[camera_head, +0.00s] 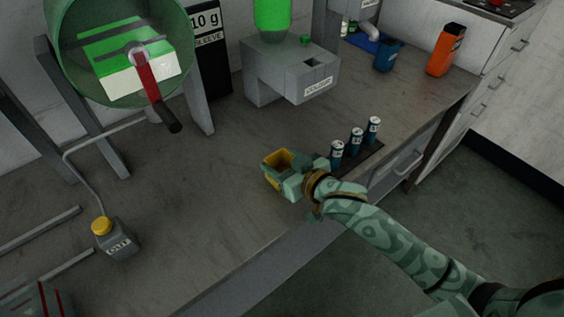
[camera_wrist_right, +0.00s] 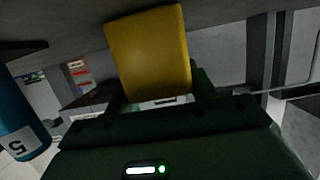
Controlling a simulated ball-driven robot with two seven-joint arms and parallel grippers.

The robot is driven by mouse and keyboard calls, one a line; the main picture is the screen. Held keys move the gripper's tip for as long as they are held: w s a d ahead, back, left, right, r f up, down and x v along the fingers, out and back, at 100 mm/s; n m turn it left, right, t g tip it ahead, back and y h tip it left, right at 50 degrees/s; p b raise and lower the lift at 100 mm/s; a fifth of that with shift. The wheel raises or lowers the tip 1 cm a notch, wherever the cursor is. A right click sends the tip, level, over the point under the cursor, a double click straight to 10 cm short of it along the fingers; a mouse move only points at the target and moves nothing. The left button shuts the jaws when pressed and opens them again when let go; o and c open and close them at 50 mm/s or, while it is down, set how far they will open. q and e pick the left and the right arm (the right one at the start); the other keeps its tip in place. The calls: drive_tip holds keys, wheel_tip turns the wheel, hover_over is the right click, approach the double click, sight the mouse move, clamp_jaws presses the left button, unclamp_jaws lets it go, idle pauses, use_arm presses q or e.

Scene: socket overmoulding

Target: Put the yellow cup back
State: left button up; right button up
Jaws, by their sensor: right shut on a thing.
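The yellow cup (camera_head: 276,162) is in my right gripper (camera_head: 285,177), at the middle of the bench near its front edge. In the wrist view the cup (camera_wrist_right: 150,52) shows as a yellow block between the fingers of the right gripper (camera_wrist_right: 158,98). The gripper is shut on it. From the head view, the cup's opening faces up, a little tilted. I cannot tell whether its base touches the bench. My left gripper is not in view.
Several blue cylinders (camera_head: 356,138) stand on a dark mat (camera_head: 370,160) just right of the gripper. A grey dispenser (camera_head: 290,75) is behind. A blue cup (camera_head: 387,55) and an orange container (camera_head: 445,50) stand at the back right.

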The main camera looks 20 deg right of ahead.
drive_tip(key=shift+f, duration=0.15)
drive_tip(key=o, duration=1)
drive_tip(key=shift+r, duration=0.2)
drive_tip(key=p+v, duration=0.3)
drive_tip(key=v, duration=0.9)
drive_tip(key=shift+p, duration=0.4)
